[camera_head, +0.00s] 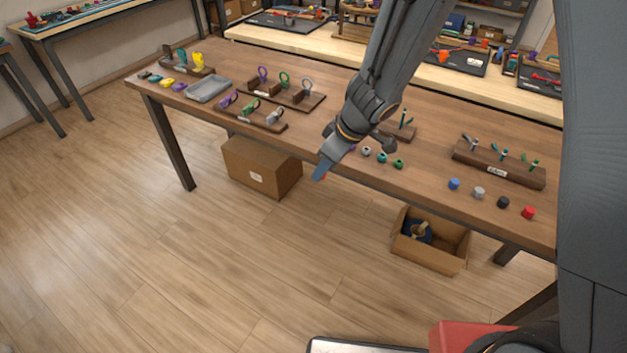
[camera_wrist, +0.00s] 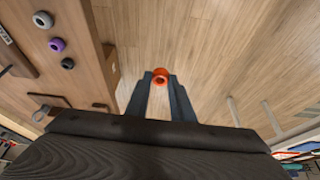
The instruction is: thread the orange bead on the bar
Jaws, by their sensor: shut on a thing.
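The orange bead (camera_wrist: 160,75) is between the fingertips of my gripper (camera_wrist: 160,81) in the wrist view, with its hole showing. In the head view my gripper (camera_head: 321,171) points down just off the front edge of the table, and only a small bit of the orange bead (camera_head: 323,178) shows below it. A small wooden stand (camera_head: 402,132) with an upright dark green bar (camera_head: 404,118) stands on the table behind my wrist, partly hidden by it. I cannot tell whether this is the task's bar.
Loose beads, including a grey one (camera_head: 367,151), a teal one (camera_head: 382,157) and a green one (camera_head: 398,163), lie near the table's (camera_head: 345,82) front edge. A pegged block (camera_head: 498,167) stands to the right. An open box (camera_head: 455,262) is on the floor.

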